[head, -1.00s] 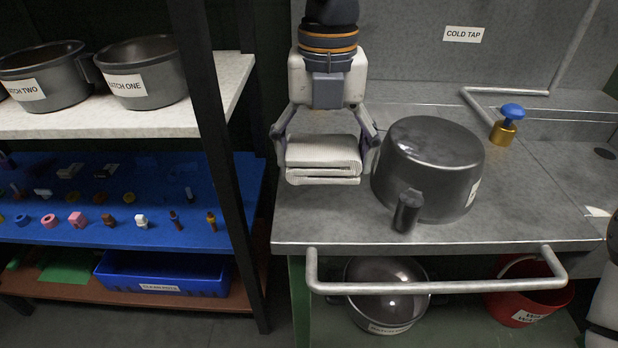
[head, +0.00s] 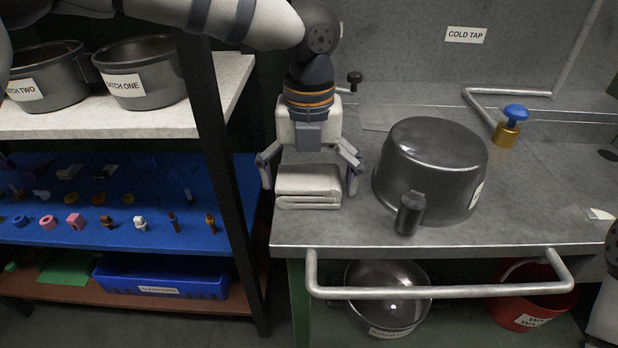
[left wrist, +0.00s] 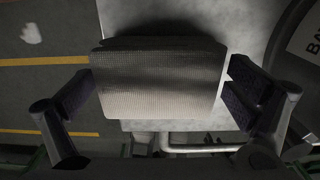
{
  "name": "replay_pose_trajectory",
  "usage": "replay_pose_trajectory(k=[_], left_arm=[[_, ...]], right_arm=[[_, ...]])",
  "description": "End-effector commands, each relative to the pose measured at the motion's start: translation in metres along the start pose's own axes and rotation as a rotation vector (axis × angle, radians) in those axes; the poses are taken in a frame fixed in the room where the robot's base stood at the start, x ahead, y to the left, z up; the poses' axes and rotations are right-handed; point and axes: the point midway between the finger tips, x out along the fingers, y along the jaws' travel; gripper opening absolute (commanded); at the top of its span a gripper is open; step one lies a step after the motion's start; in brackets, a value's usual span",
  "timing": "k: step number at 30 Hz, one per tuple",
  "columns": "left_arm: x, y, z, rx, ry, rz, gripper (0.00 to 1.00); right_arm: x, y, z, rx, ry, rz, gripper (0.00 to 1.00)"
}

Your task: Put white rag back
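The folded white rag (head: 308,180) lies flat at the left edge of the grey worktop (head: 340,233). It also shows in the left wrist view (left wrist: 160,85), with the floor visible past its left side. My left gripper (head: 309,190) is above the rag with a finger on each side. Its fingers are spread wider than the rag, with a small gap at each side in the head view. In the left wrist view the finger pads flank the rag (left wrist: 160,92). My right gripper is not in view.
A dark upturned pot (head: 435,165) stands close right of the rag. A brass tap with a blue knob (head: 510,120) is behind. A rail (head: 440,291) runs along the front, above a pot (head: 388,290) and red bucket (head: 535,300). Shelves with pots (head: 140,72) stand left.

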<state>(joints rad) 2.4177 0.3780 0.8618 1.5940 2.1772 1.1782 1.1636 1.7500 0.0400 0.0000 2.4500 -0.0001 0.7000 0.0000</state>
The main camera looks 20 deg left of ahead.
Motion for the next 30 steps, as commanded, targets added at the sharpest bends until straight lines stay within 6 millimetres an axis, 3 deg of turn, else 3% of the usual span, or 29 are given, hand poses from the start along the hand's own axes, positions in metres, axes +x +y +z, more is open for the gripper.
replay_pose_trajectory(k=[10,21,25,30], left_arm=[[-0.007,-0.001,0.0,0.0,-0.001,-0.002,1.0],[-0.101,-0.001,0.0,0.0,-0.004,-0.003,1.0],[-0.118,-0.001,0.0,0.001,0.0,0.0,1.0],[-0.124,-0.001,0.0,0.001,0.002,-0.001,1.0]], right_arm=[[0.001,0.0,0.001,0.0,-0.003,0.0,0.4],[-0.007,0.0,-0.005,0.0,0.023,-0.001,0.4],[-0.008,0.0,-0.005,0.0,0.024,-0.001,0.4],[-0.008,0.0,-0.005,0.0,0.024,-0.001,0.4]])
